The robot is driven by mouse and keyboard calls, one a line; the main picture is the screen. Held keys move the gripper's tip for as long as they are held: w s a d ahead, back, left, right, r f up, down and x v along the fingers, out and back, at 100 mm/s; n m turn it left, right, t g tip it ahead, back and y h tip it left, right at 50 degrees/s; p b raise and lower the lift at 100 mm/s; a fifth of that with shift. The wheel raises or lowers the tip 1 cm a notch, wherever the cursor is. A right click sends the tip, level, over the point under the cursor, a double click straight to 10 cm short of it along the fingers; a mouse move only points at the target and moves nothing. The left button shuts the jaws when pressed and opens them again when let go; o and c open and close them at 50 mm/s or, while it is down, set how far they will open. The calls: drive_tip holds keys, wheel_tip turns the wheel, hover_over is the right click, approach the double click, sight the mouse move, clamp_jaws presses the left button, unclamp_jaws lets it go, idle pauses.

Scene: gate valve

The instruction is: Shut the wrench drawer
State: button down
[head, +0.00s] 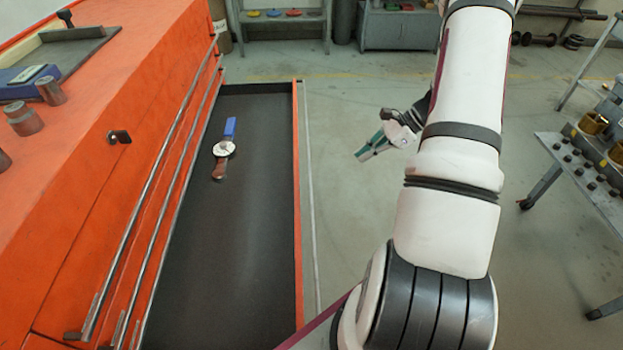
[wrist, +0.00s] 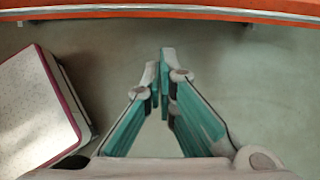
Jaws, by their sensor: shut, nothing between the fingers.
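The wrench drawer (head: 205,270) stands open, pulled out to the right from the orange cabinet (head: 150,130). Its floor is dark and its outer edge is an orange strip with a grey rail. Inside, toward the far end, lies a tool (head: 224,148) with a blue end, a round pale middle and a reddish-brown end. My gripper (head: 362,158) is to the right of the drawer's outer edge, apart from it, over the floor. In the wrist view, its green fingers (wrist: 160,85) meet at the tips, with nothing between them. An orange edge with a grey rail (wrist: 160,12) crosses the top of that view.
On the cabinet top are a grey tray (head: 65,55), a blue item (head: 28,80) and several metal cylinders. A work table (head: 580,165) with brass parts stands at the right. A grey bench (head: 285,20) is at the back. The floor beyond the drawer is clear.

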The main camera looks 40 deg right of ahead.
drive_tip(key=w+a+r+b+x, duration=0.1)
drive_tip(key=b+x, duration=0.1)
drive_tip(key=x, duration=1.1)
drive_tip(key=shift+a+r, duration=0.25)
drive_tip(key=shift+w, duration=0.1)
drive_tip(key=b, duration=0.4)
hover_over(216, 194)
drive_tip(key=shift+a, duration=0.15)
